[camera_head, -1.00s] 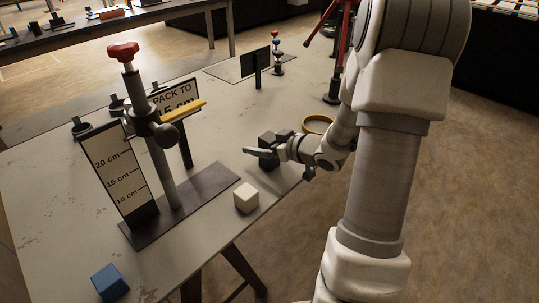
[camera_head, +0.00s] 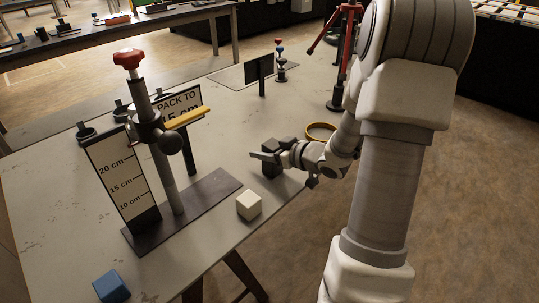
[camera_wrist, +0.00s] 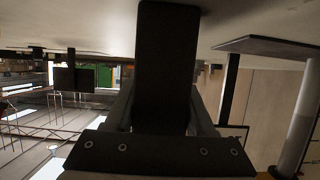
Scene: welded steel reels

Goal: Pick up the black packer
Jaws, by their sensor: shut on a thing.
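The black packer (camera_head: 271,169) is a dark block near the right edge of the table. My gripper (camera_head: 277,157) is shut on it from the right, with a light grey finger across its near face. In the wrist view the packer (camera_wrist: 167,55) is a tall black shape between the fingers, and it reaches the top edge of the picture. I cannot tell whether its underside touches the table.
A white cube (camera_head: 249,205) and a blue cube (camera_head: 111,287) lie near the front edge. A stand with a red knob (camera_head: 128,57) and a height scale (camera_head: 119,181) is at left.

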